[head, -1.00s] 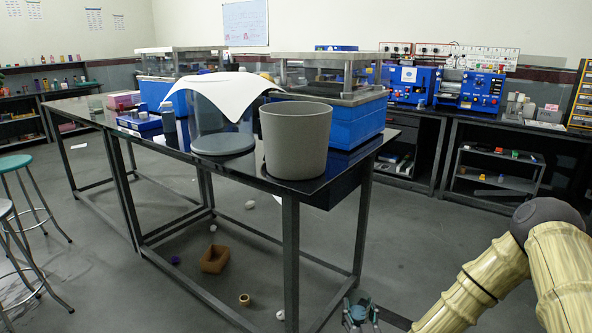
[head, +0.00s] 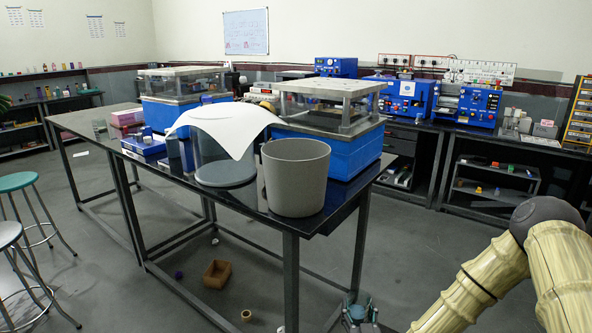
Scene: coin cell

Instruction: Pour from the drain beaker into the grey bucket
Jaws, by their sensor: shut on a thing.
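The grey bucket (head: 296,180) stands upright near the front right corner of the black-topped table (head: 265,217). I see its outer wall and some of its inner wall, but not its bottom. My gripper (head: 357,312) is low at the bottom edge of the picture, beyond the table's near right corner and below the tabletop. It is shut on a small pale, rounded thing that appears to be the drain beaker (head: 356,314). The picture cuts off the lower part, and any contents cannot be made out.
A clear cylinder (head: 211,167) under a white sheet (head: 228,126) stands left of the bucket. A blue-based box (head: 325,150) is behind it. A brown open box (head: 217,273) lies on the floor under the table. Stools (head: 18,182) stand left.

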